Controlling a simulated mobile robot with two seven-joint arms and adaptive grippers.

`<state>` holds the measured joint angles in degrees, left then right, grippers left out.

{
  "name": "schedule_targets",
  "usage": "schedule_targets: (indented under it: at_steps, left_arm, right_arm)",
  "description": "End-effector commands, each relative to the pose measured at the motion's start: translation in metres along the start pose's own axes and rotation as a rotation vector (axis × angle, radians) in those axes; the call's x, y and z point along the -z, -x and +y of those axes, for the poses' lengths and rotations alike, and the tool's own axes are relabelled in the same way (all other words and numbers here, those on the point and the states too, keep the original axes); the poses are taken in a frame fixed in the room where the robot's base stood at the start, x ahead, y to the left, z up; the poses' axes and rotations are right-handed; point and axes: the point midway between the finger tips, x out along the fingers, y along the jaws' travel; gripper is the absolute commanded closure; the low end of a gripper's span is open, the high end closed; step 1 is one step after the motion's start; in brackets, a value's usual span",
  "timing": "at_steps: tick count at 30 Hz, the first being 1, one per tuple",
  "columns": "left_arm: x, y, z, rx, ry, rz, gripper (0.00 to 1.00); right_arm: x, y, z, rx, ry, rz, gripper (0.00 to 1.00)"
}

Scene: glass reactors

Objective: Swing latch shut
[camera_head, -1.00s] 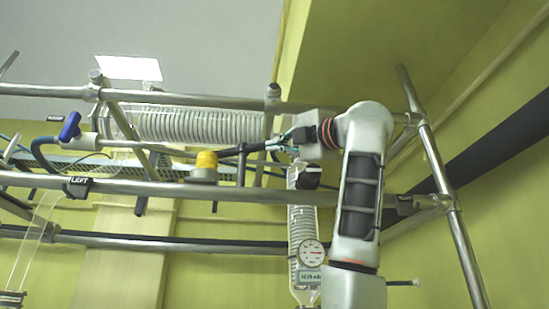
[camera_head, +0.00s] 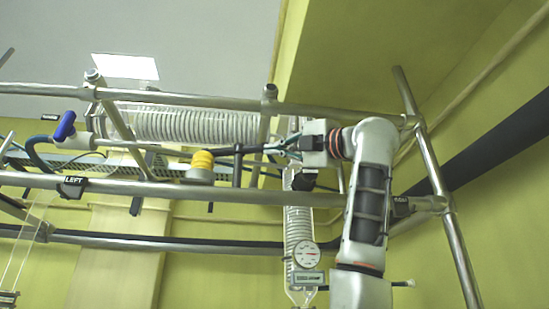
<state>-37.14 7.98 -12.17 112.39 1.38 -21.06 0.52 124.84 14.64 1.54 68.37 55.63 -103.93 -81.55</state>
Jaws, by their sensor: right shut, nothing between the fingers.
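A blue lever handle (camera_head: 64,126) stands tilted on the pale valve body (camera_head: 75,141) at the left of the head view. It is the part that looks most like a latch, but I cannot tell for sure. My right gripper (camera_head: 270,149) is right of centre, with its fingers pointing left. It is shut and empty, well to the right of the blue handle. The fingertips are close to a dark rod, and I cannot tell whether they touch it. My left gripper is not in view.
Metal rails cross the view above (camera_head: 200,101) and below (camera_head: 240,197) the gripper. A coiled glass condenser (camera_head: 180,125) lies behind. A yellow-capped fitting (camera_head: 202,160) stands between gripper and handle.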

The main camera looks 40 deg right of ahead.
Motion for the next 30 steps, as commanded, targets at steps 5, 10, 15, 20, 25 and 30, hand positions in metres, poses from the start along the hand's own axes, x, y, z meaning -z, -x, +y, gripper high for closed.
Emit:
schedule_targets:
  at_steps: [5, 10, 15, 20, 25, 30]
  left_arm:
    - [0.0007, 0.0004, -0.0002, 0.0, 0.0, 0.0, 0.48]
    - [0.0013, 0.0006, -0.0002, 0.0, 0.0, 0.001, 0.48]
    - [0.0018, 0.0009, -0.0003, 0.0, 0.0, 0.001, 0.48]
    - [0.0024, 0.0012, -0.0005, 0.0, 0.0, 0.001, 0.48]
    - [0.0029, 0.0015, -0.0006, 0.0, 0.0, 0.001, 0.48]
    - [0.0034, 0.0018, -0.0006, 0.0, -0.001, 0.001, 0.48]
  right_arm:
    - [-0.0012, -0.0013, -0.0014, 0.001, 0.0, 0.002, 1.0]
    - [-0.0026, -0.0019, -0.0021, 0.001, 0.0, 0.002, 1.0]
    - [-0.0041, -0.0024, -0.0029, 0.002, 0.0, 0.002, 1.0]
    - [-0.0058, -0.0029, -0.0037, 0.002, 0.0, 0.002, 1.0]
    - [-0.0074, -0.0034, -0.0043, 0.001, 0.0, 0.001, 1.0]
    - [-0.0087, -0.004, -0.0049, 0.001, 0.0, 0.001, 1.0]
